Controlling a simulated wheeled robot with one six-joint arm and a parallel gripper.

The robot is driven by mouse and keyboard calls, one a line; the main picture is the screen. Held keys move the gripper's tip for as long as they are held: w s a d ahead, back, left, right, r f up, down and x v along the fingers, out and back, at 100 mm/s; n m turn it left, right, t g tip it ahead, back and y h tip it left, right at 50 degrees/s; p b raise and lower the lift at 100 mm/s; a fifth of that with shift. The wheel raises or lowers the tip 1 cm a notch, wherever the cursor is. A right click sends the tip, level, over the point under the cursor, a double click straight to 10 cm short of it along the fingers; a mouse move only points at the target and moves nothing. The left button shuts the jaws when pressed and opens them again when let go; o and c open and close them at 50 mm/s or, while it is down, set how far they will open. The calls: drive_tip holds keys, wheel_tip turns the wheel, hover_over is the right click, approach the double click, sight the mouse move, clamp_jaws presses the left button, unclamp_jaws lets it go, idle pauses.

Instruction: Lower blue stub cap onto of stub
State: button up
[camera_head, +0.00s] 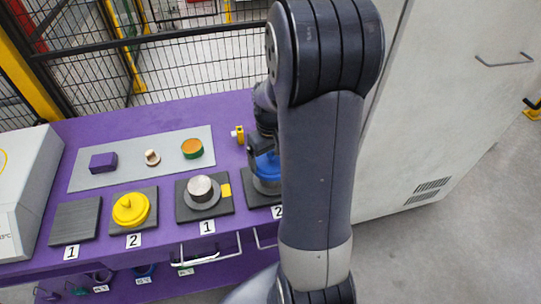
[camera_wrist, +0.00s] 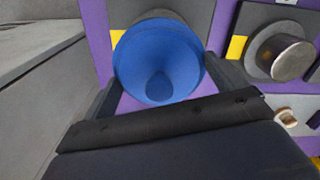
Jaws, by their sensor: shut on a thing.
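The blue stub cap (camera_head: 267,166) is at the right of the purple table, partly hidden by my arm. It fills the upper middle of the wrist view (camera_wrist: 158,52), between my two dark fingers. My gripper (camera_wrist: 160,78) is shut on it. In the head view, the cap is over a grey stub (camera_head: 266,187) on a dark plate (camera_head: 255,199) by a label 2. I cannot tell whether the cap is touching or seated on the stub. The cap hides the stub in the wrist view.
To the left, a bare metal stub (camera_head: 200,188) stands on plate 1, and a yellow cap (camera_head: 131,209) sits on another plate. A grey mat (camera_head: 125,175) holds small parts. A small yellow item (camera_head: 239,134) is near my gripper. A tall grey cabinet (camera_head: 440,120) stands right.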

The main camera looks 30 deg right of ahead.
sight(270, 165)
drive_tip(key=shift+f+b, duration=1.6)
drive_tip(key=shift+f, duration=0.5)
drive_tip(key=o, duration=0.7)
drive_tip(key=shift+r, duration=0.1)
wheel_tip(270, 165, up, 11)
drive_tip(key=shift+f, duration=0.15)
